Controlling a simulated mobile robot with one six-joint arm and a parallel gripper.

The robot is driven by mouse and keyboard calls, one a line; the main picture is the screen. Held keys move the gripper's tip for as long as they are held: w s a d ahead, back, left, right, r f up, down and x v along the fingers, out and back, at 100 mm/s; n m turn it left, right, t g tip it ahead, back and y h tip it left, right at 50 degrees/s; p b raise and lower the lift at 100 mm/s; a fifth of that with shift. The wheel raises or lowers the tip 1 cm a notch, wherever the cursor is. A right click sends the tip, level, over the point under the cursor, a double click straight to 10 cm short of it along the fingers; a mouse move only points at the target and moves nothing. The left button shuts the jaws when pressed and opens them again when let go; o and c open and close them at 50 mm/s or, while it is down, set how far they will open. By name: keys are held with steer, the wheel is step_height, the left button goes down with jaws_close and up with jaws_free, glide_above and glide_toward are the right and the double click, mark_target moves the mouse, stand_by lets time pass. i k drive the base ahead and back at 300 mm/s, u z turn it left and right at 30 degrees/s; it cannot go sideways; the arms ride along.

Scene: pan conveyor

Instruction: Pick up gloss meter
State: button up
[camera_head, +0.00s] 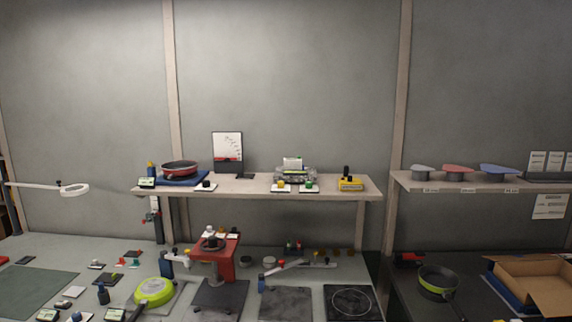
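My gripper is not in view. I cannot tell for certain which item is the gloss meter, as the instruments are small here. A small device with a pale green display (147,182) stands at the left end of the middle shelf. Two similar display devices lie on the bench at the lower left, one at the front edge (47,314) and one below the lime-green pan (116,314). A yellow device with a black top (350,184) sits at the right end of the middle shelf. Nothing is seen touching any of them.
The middle shelf (240,187) also holds a dark pan (180,168) on a blue base. A red stand (222,262), a jointed arm fixture (295,268) and a lime-green pan (154,290) crowd the bench. A magnifier lamp (74,190) reaches in from the left. An open cardboard box (548,290) is at the right.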

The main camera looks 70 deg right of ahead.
mark_target(288, 163)
steer(key=z, duration=0.5)
steer(key=i, duration=0.95)
steer(key=z, duration=0.55)
